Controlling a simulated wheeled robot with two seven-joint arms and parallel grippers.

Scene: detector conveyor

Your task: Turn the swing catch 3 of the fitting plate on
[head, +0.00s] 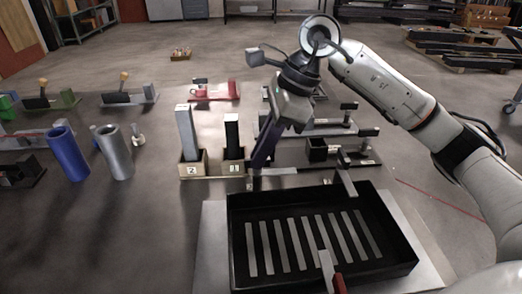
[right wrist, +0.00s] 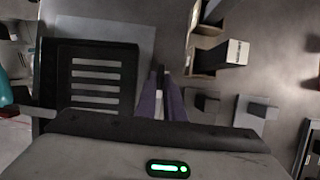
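Dark upright posts (head: 368,140) stand on the plates there. I cannot tell which part is swing catch 3 or how it is turned. The gripper is seen touching none of these clearly. My left gripper is not in view.
The black slotted tray (head: 236,235) stands in front on a pale metal surface (head: 212,230). Wooden holders (head: 193,169) marked 2 and 1 carry upright bars. Blue (head: 67,155) and grey (head: 114,155) cylinders stand left. A red part (head: 215,90) lies behind. Floor at far left front is clear.

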